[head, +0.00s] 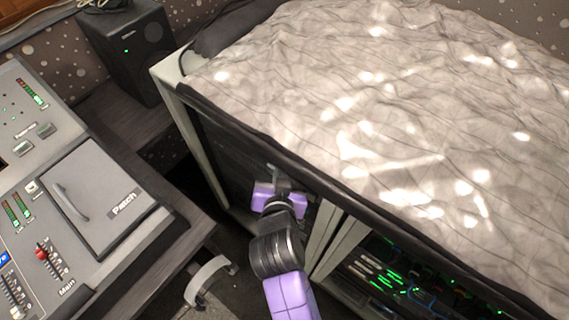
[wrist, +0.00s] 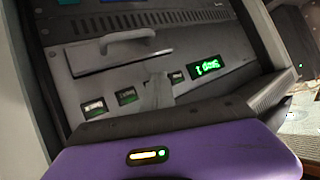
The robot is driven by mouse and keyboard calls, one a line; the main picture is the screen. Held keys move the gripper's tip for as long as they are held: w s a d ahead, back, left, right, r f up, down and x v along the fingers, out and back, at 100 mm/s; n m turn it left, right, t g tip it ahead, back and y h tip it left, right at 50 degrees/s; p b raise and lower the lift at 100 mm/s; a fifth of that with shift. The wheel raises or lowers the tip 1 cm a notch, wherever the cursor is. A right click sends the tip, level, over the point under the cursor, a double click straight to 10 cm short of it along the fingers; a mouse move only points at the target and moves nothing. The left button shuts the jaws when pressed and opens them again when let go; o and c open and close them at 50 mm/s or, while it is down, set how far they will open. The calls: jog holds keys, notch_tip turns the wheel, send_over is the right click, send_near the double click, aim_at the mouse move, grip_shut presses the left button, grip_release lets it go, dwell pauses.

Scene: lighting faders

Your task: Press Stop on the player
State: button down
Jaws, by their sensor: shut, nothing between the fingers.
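The player (wrist: 75,85) is a grey rack unit that fills most of the wrist view. It has a flap with a bar handle (wrist: 125,45) and a lit green display (wrist: 208,66). Below the flap is a row of small dark buttons with lit labels, among them one at the left (wrist: 95,107) and one beside it (wrist: 127,97). The labels are too small to read, so I cannot tell which is Stop. My gripper (wrist: 158,88) is shut and empty, its tips over the button row and partly hiding it. Contact cannot be told. In the head view my gripper (head: 275,170) is at the rack front.
A rack cabinet (head: 185,115) is topped by a crumpled grey cloth (head: 300,90). Green-lit equipment (head: 385,275) sits in its right bay. At left stands a mixing console (head: 110,240) with a Patch lid. A black speaker (head: 130,50) is behind it. A narrow floor gap separates console and cabinet.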

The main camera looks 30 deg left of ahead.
jog(key=shift+s, duration=0.7)
jog(key=s, duration=0.5)
jog(key=shift+a, duration=0.25)
dwell(0.8)
